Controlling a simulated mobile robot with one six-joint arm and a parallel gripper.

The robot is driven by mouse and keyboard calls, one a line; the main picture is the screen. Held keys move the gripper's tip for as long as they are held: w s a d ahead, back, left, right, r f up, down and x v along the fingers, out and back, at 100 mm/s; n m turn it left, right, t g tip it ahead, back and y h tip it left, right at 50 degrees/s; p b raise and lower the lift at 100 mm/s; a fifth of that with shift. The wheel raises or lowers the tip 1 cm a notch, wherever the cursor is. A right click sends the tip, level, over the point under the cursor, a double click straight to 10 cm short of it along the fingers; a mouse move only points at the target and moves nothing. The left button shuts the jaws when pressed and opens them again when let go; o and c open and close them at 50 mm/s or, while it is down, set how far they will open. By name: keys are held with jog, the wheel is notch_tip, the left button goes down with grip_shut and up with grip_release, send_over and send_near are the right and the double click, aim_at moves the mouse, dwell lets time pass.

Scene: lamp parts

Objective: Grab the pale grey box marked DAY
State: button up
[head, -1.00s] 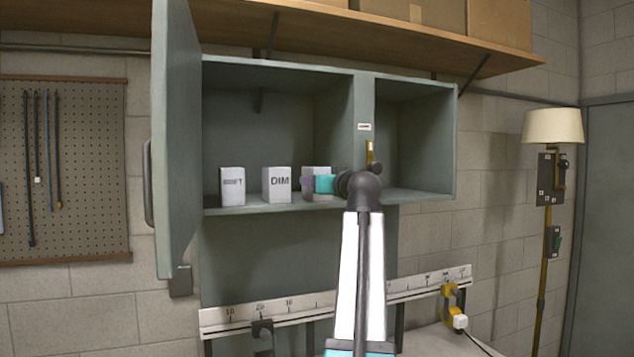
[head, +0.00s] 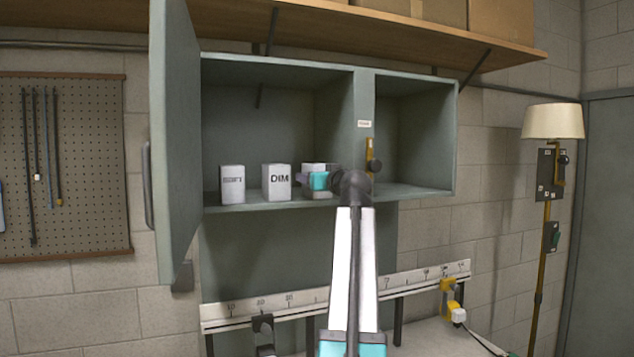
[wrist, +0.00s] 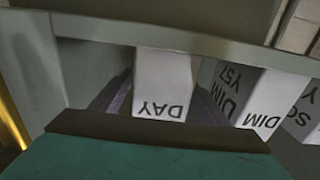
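The pale grey box marked DAY (wrist: 165,85) shows upside down in the wrist view, between the two fingers of my gripper (wrist: 160,105). The fingers flank it and look open, with slim gaps at its sides; I see no clear grip. In the head view the DAY box (head: 318,194) stands on the cabinet shelf, mostly hidden behind my gripper (head: 304,179), its marking covered. The box marked DIM (head: 277,183) stands to its left and also shows in the wrist view (wrist: 247,97).
Another pale box (head: 232,184) stands farther left on the cabinet shelf (head: 250,207). The open cabinet door (head: 176,150) is at the left. A divider (head: 363,95) stands right of my gripper; the right compartment (head: 415,130) looks empty.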

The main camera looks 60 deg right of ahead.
aim_at(317, 165)
jog(key=c, duration=1.1)
jog(key=shift+r, duration=0.15)
jog(key=shift+r+b, duration=1.1)
jog(key=shift+r, duration=0.45)
jog(key=shift+w+a+r+v, duration=0.25)
jog(key=shift+a+r+v, duration=0.05)
jog(key=shift+v, duration=2.35)
jog(key=shift+w+a+r+v, duration=0.25)
jog(key=shift+a+v, duration=0.1)
jog(key=shift+v, duration=2.25)
jog(key=shift+w+a+r+v, duration=0.2)
jog(key=shift+a+r+v, duration=0.1)
jog(key=shift+v, duration=2.35)
